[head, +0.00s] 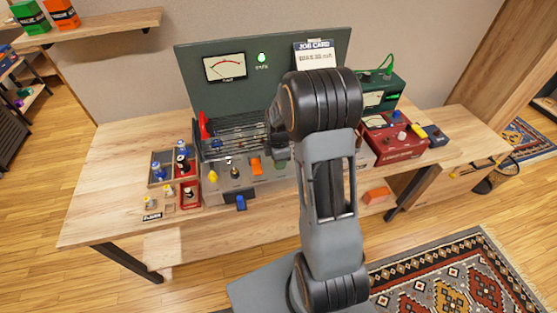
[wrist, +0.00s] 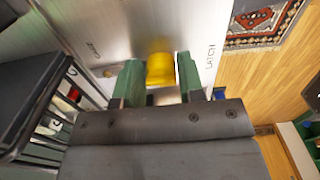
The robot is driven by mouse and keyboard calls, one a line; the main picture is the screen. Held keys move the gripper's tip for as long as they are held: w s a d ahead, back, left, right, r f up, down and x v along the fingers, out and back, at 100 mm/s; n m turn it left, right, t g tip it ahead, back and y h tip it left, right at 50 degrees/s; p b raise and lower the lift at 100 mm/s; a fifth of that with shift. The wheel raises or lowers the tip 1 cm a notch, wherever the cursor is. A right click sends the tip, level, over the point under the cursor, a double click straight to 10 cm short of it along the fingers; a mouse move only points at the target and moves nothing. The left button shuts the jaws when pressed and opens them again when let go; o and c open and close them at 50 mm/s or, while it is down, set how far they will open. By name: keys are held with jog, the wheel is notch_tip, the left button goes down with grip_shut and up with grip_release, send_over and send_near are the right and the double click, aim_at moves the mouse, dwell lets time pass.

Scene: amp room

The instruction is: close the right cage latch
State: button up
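The barred cage (head: 235,140) stands on the grey amp chassis (head: 218,190) on the bench, with a red part (head: 203,124) standing up at its left end. My gripper (head: 281,150) is at the cage's right end, and my arm hides much of that side in the head view. In the wrist view, the green fingers of my gripper (wrist: 160,80) straddle a yellow latch piece (wrist: 160,70) on a metal plate marked LATCH. The fingers are very close to its sides. I cannot tell whether they press on it. The cage bars (wrist: 88,88) show at the left.
A red box (head: 392,140) and a green meter unit (head: 382,95) stand right of my arm. Small trays (head: 188,200) with tubes stand left of the chassis. A green meter panel (head: 230,92) rises behind. The bench's left end (head: 105,190) is clear.

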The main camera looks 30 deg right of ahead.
jog(key=o, duration=0.4)
jog(key=shift+c, duration=0.2)
notch_tip(320, 180, up, 14)
dwell(0.4)
jog(key=shift+f, duration=0.1)
dwell(0.4)
jog(key=s+a+r+m+t, duration=0.1)
jog(key=s+a+m, duration=0.4)
jog(key=s+m, duration=0.3)
jog(key=s+a+r+m+t, duration=0.2)
jog(key=s+a+m, duration=0.3)
jog(key=s+m, duration=0.3)
jog(key=shift+s+r+t, duration=0.15)
jog(key=shift+r+t, duration=0.05)
jog(key=shift+t, duration=0.1)
